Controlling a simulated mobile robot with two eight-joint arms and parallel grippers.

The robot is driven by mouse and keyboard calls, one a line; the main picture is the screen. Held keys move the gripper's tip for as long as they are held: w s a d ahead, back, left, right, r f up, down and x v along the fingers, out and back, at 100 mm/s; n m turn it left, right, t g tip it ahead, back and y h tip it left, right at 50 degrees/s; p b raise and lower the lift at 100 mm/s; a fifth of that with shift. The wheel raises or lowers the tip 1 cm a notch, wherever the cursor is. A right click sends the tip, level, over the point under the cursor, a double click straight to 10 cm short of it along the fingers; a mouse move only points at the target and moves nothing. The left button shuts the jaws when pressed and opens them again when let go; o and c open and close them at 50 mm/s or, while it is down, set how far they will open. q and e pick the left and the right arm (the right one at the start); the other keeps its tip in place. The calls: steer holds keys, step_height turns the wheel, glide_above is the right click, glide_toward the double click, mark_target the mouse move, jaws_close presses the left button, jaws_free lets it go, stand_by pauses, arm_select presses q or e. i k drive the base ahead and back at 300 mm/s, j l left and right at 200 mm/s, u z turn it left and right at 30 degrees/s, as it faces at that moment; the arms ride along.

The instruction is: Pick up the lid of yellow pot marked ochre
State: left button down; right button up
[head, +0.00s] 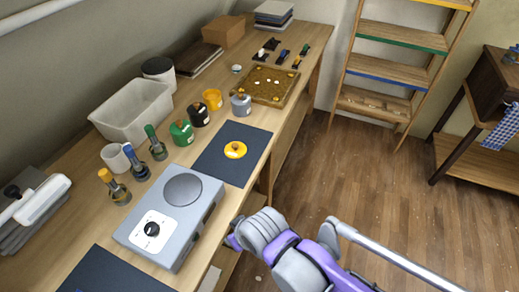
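The yellow pot (212,99) stands on the wooden counter, behind the dark mat; its top looks open, and no marking is readable. A round yellow lid (235,150) with a small brown knob lies flat on the dark blue mat (218,168), apart from the pot. A purple and grey arm comes in from the lower right. Its end, my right gripper (234,241), is beside the counter's front edge, below the lid and clear of it. Its fingers are too hidden to tell open from shut. My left gripper is not in view.
Green (181,132), black (199,114) and grey (241,104) pots stand near the yellow one. A grey device (171,215) with a dial sits left of the mat. A wooden tray (269,86) lies behind. The mat is bare around the lid.

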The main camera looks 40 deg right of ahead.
mark_target(234, 150)
steer(key=k+j+z, duration=0.1)
steer(key=z, duration=0.3)
steer(key=j+z, duration=0.1)
steer(key=z, duration=0.3)
steer(key=k+z, duration=0.2)
steer(key=z, duration=0.2)
steer(key=i, duration=0.35)
